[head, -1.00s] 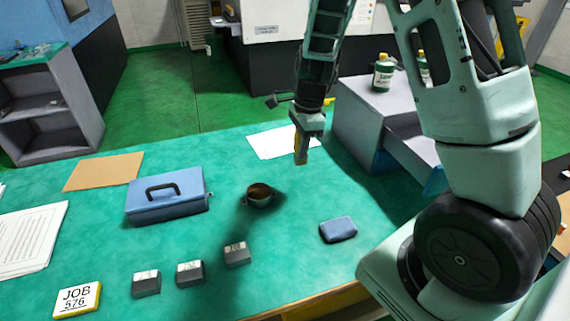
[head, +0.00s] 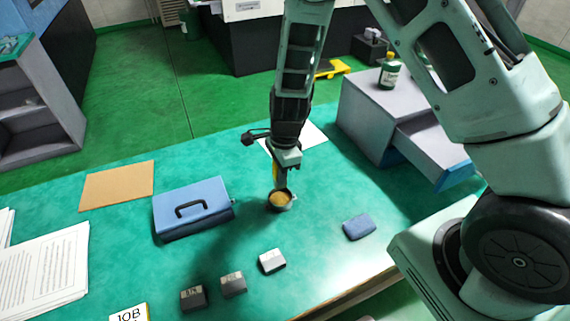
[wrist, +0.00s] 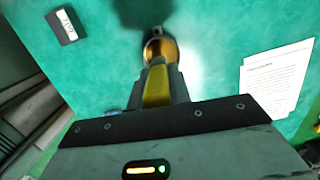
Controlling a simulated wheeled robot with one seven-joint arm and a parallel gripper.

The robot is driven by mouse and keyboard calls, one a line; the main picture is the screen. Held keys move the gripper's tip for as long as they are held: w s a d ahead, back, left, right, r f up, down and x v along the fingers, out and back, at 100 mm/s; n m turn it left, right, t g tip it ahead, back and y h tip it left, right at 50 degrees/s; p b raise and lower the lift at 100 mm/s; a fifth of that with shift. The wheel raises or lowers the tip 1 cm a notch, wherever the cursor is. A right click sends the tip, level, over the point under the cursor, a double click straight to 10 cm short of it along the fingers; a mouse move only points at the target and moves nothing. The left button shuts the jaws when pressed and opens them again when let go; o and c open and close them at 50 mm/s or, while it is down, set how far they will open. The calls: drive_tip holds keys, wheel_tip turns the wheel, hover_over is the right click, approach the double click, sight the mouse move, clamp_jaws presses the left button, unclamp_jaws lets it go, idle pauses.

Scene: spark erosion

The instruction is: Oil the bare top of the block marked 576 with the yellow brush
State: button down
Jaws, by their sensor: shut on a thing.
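My gripper (head: 279,170) is shut on the yellow brush (wrist: 156,90). It points down at a small dark cup (head: 290,204) with amber liquid. The brush's lower end is at the cup's mouth; I cannot tell how deep it reaches. The cup also shows in the wrist view (wrist: 150,50), just beyond the brush.
A JOB card (head: 128,314) is cut off at the bottom edge. A blue toolbox (head: 190,222) stands left of the cup, and a blue pad (head: 358,227) lies right. A grey drawer unit (head: 370,115) with its drawer out stands at the back right. Papers (head: 45,265) lie left.

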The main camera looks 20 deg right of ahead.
sight(280, 187)
drive_tip(key=shift+f+b, duration=2.3)
drive_tip(key=shift+f, duration=0.4)
drive_tip(key=shift+f, duration=0.6)
wheel_tip(280, 187, up, 7)
drive_tip(key=p, duration=0.6)
idle(0.4)
idle(0.7)
